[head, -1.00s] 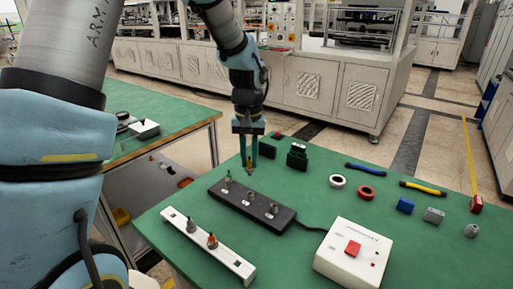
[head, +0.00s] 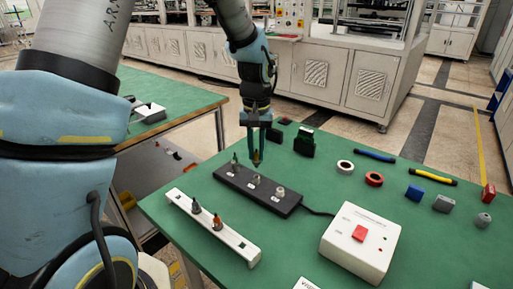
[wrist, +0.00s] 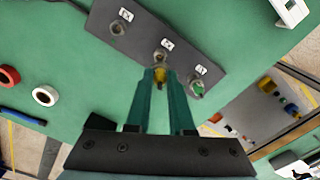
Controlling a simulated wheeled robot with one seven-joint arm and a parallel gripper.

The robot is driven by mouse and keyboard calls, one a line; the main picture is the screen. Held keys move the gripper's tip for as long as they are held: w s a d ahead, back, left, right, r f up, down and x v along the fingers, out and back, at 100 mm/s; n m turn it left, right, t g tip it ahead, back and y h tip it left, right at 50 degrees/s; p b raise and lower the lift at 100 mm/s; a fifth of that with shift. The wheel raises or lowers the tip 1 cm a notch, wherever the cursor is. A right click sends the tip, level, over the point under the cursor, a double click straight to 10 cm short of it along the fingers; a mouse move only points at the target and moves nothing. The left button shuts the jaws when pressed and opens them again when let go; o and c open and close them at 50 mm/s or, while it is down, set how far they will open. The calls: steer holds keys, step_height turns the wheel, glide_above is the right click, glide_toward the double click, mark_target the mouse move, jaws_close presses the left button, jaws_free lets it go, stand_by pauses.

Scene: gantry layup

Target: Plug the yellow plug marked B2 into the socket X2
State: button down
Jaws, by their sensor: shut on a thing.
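The yellow plug (head: 256,159) is held between the fingertips of my gripper (head: 257,151), pointing down. It also shows in the wrist view (wrist: 160,74) between the green fingers. The black socket strip (head: 228,177) has three sockets in a row. The plug's tip is over or just at the middle socket (head: 256,179); in the wrist view it overlaps that socket's (wrist: 161,56) near edge. I cannot tell whether they touch. The labels and the plug's marking are too small to read surely. An end socket holds a green-topped plug (wrist: 197,88); the other end socket (head: 280,193) looks empty.
A white rack (head: 235,243) with a grey and an orange plug stands in front of the strip. A white box with a red button (head: 359,232) is to the right, cabled to the strip. Tape rolls (head: 345,166), coloured blocks and cable pieces lie farther back.

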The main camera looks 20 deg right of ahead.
mark_target(256, 160)
steer(key=shift+f+b, duration=0.55)
steer(key=shift+f, duration=0.6)
steer(key=shift+f+b, duration=0.45)
steer(key=shift+f, duration=0.8)
stand_by(1.2)
steer(key=c, duration=0.7)
jaws_free()
steer(key=shift+r, duration=0.1)
step_height(256, 160, up, 11)
steer(key=shift+f+b, duration=0.2)
steer(key=shift+b, duration=0.6)
